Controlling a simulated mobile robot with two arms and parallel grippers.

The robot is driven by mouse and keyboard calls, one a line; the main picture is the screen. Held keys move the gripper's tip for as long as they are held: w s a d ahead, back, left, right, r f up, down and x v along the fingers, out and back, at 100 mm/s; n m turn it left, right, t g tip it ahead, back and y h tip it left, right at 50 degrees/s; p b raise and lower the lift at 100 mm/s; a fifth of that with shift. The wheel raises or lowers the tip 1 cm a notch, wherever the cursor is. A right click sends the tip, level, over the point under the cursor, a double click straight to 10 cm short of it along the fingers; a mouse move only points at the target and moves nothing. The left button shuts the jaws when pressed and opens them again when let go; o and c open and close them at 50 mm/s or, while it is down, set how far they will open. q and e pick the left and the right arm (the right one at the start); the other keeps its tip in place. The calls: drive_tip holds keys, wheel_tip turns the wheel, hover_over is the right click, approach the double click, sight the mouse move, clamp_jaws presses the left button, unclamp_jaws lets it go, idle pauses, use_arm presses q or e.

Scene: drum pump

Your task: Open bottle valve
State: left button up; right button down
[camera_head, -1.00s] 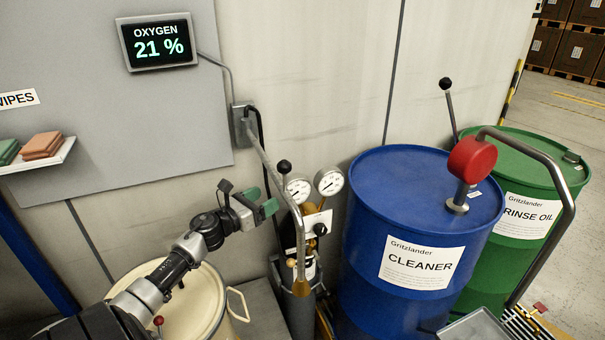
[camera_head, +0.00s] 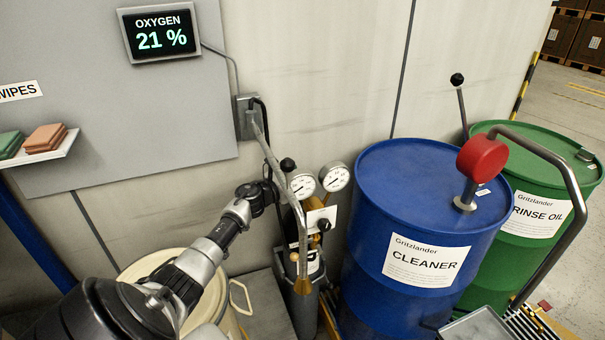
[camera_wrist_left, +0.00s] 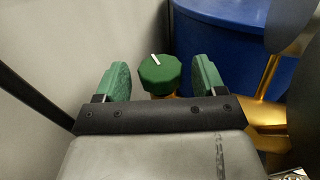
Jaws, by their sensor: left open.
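The bottle valve is a green faceted knob (camera_wrist_left: 159,74) with a white mark on top, seen in the left wrist view. It sits on a brass stem. My left gripper (camera_wrist_left: 161,66) is open, with one green finger on each side of the knob and a visible gap to both. In the head view my left wrist reaches in at the left of the two gauges (camera_head: 319,180); its fingers and the green knob are hidden there. The grey gas bottle (camera_head: 304,312) stands below the gauges. My right gripper is not in view.
A metal pipe (camera_head: 284,184) runs down in front of the gauges, close to my left wrist. A blue CLEANER drum (camera_head: 375,230) stands to the right, and a green RINSE OIL drum (camera_head: 535,160) behind it. A cream drum (camera_head: 150,264) is under my left arm.

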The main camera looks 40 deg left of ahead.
use_arm(q)
drive_tip(key=shift+w+d, duration=0.1)
drive_tip(key=shift+w, duration=0.65)
drive_tip(key=shift+c, duration=0.2)
